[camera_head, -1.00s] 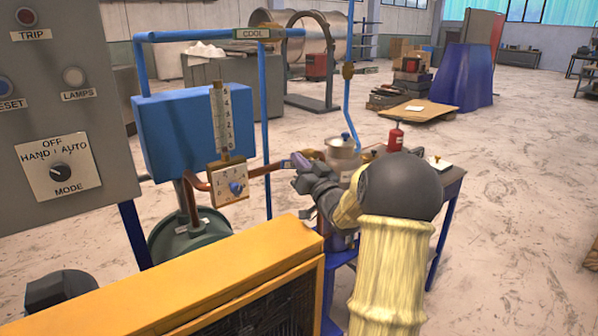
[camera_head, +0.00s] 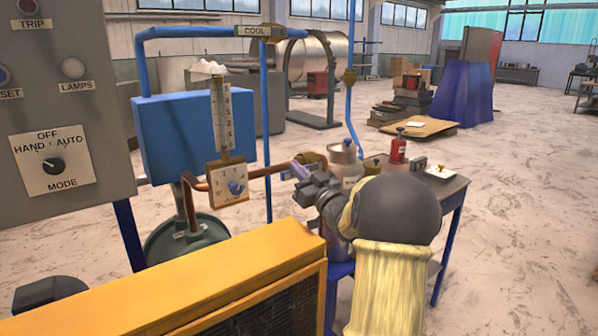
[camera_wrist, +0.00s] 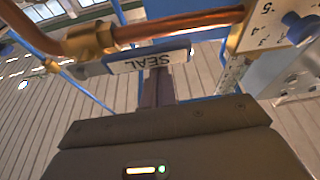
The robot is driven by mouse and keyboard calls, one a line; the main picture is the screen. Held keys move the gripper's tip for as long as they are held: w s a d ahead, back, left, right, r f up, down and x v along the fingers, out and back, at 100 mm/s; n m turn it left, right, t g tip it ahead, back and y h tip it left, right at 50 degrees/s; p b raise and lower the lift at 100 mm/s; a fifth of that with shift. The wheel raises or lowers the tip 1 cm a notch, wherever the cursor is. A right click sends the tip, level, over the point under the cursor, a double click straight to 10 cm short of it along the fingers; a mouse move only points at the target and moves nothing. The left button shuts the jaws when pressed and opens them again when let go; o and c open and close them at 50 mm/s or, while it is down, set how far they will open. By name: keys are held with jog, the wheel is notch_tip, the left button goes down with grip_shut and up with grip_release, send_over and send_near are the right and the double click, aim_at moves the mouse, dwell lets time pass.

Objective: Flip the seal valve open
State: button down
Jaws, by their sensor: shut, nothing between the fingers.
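The seal valve shows in the wrist view as a brass body (camera_wrist: 91,41) on a copper pipe, with a flat blue lever (camera_wrist: 95,69) bearing a white "SEAL" label, upside down in this view. The lever runs roughly along the pipe, just below it. My gripper (camera_wrist: 159,88) is shut and empty, its fingertips at the middle of the lever; I cannot tell whether they touch it. In the head view my gripper (camera_head: 290,171) is at the right end of the copper pipe, beside the brass valve body (camera_head: 309,159). The lever is hard to make out there.
A gauge block with a blue knob (camera_head: 236,187) is on the pipe to the left. A metal canister (camera_head: 343,154) stands close behind my gripper. A yellow cabinet (camera_head: 190,284) is in the foreground.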

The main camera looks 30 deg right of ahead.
jog(key=shift+w+f, duration=0.1)
notch_tip(320, 180, up, 4)
jog(key=p, duration=0.3)
jog(key=b+v, duration=0.2)
jog(key=v, duration=0.8)
jog(key=shift+a, duration=0.1)
